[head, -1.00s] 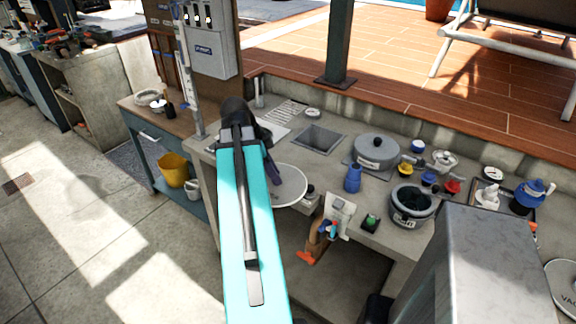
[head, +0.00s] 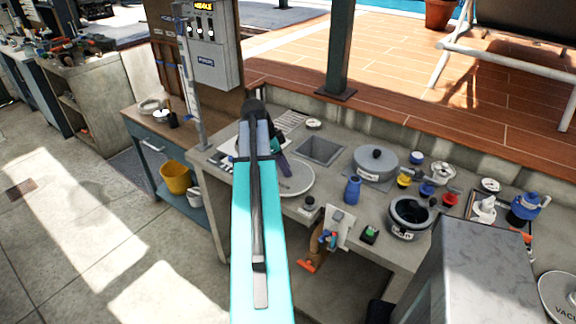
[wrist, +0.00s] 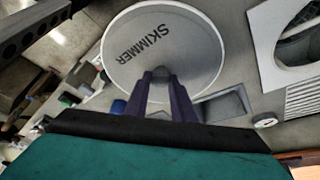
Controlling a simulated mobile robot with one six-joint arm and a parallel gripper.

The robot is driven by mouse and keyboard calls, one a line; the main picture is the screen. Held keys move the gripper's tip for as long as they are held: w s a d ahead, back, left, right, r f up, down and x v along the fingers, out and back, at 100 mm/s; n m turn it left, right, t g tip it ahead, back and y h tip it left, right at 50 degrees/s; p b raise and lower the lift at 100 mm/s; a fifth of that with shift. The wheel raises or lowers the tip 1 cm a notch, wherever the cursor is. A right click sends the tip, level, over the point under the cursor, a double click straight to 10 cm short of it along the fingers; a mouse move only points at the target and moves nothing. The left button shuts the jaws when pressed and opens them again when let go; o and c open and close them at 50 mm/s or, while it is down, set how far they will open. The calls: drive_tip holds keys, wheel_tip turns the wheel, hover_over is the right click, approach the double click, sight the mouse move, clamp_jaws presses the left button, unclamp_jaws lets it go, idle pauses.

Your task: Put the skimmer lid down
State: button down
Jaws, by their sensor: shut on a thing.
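The skimmer lid (wrist: 140,68) is a round pale disc lettered SKIMMER in the wrist view. In the head view the lid (head: 298,180) shows over the front left of the grey counter (head: 335,180), partly hidden by my arm. My gripper (wrist: 160,76) is shut on the lid's small grip near its middle; in the head view the fingers are mostly hidden behind my arm. The lid looks roughly flat. I cannot tell whether its underside touches the counter.
A square recess (head: 320,150) lies behind and right of the lid. A blue bottle (head: 352,190), a grey lidded pot (head: 375,163) and a dark open pot (head: 410,215) stand to the right. A small dark-topped item (head: 310,204) sits close at the front edge.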

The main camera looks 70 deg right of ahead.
sight(292, 167)
drive_tip(key=shift+w+d+f+p, duration=0.1)
drive_tip(key=shift+d+p, duration=0.25)
drive_tip(key=shift+d, duration=0.8)
drive_tip(key=shift+w+d+f+p, duration=0.1)
drive_tip(key=shift+d+p, duration=0.25)
drive_tip(key=shift+d, duration=0.8)
drive_tip(key=shift+f, duration=0.15)
drive_tip(key=shift+f+p, duration=0.85)
drive_tip(key=shift+f, duration=0.8)
drive_tip(key=shift+f, duration=0.15)
drive_tip(key=c, duration=1.5)
unclamp_jaws()
drive_tip(key=shift+r, duration=0.25)
drive_tip(key=shift+b+v, duration=1.7)
drive_tip(key=shift+v, duration=4.3)
